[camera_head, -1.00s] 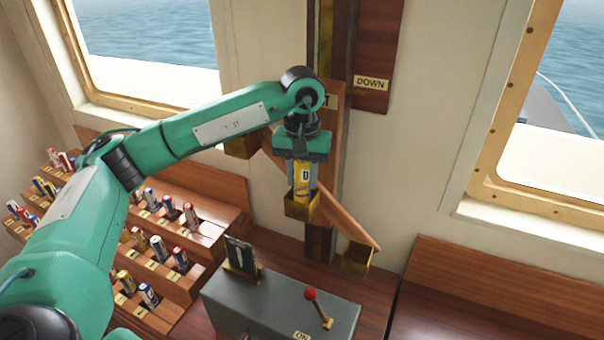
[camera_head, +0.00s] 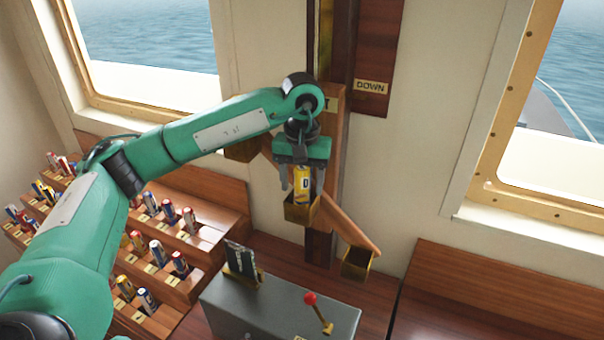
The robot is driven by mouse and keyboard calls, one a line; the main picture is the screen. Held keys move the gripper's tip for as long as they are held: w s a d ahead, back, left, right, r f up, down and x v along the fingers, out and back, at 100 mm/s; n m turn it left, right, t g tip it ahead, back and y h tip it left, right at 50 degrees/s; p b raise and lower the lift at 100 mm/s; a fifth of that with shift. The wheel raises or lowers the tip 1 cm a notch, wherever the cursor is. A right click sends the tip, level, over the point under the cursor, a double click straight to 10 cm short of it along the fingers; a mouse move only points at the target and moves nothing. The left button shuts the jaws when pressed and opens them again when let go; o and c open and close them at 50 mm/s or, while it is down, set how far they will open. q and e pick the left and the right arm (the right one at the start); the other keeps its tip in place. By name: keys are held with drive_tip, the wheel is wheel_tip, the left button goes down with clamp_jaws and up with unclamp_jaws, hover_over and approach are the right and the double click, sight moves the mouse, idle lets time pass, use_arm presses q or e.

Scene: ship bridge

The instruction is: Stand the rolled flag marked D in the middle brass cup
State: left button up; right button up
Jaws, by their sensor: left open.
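The rolled flag marked D (camera_head: 302,186) is yellow with a white letter patch and stands upright in the middle brass cup (camera_head: 299,214). The cup hangs on a sloping wooden bar (camera_head: 345,225) against the wall. My left gripper (camera_head: 302,186) is right above the cup, pointing down, its fingers apart on either side of the flag. The left brass cup (camera_head: 240,150) is partly hidden behind my left arm. The right brass cup (camera_head: 356,264) hangs lower and looks empty. My right gripper is out of view.
A stepped wooden rack (camera_head: 190,215) with several rolled flags is at the left. A grey box (camera_head: 285,305) with a red-knobbed lever (camera_head: 318,312) stands below the cups. A DOWN plate (camera_head: 370,87) is on the wall board. Windows are on both sides.

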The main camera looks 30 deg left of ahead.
use_arm(q)
wheel_tip(320, 180, up, 5)
drive_tip(key=shift+w+f+b, duration=0.1)
drive_tip(key=shift+b, duration=0.9)
wheel_tip(320, 180, up, 7)
drive_tip(key=shift+r, duration=1)
